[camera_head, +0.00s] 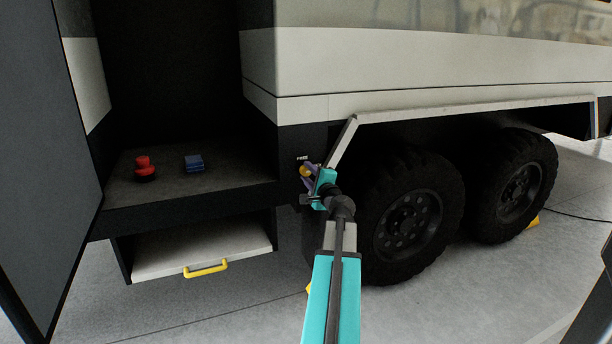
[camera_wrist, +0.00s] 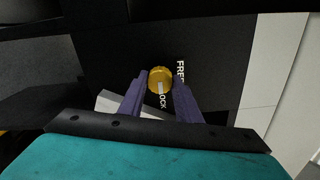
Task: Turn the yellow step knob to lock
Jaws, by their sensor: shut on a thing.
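The yellow step knob (camera_wrist: 158,73) is on a black panel, between the two purple fingers of my gripper (camera_wrist: 162,80) in the wrist view. The gripper is shut on it. A pale mark shows on the knob's lower part in that view. The word FREE (camera_wrist: 180,72) is printed to the knob's right there, and the end of the word LOCK (camera_wrist: 163,101) shows below it. In the head view the knob (camera_head: 305,171) is partly covered by my gripper (camera_head: 308,176), with a small FREE label (camera_head: 302,158) just above.
Two black wheels (camera_head: 408,222) stand close to the right of my arm. A pale bar (camera_head: 341,143) slants just beside the gripper. At left are a red knob (camera_head: 143,166), a blue block (camera_head: 194,162) and a step with a yellow handle (camera_head: 206,268). An open door (camera_head: 45,150) stands far left.

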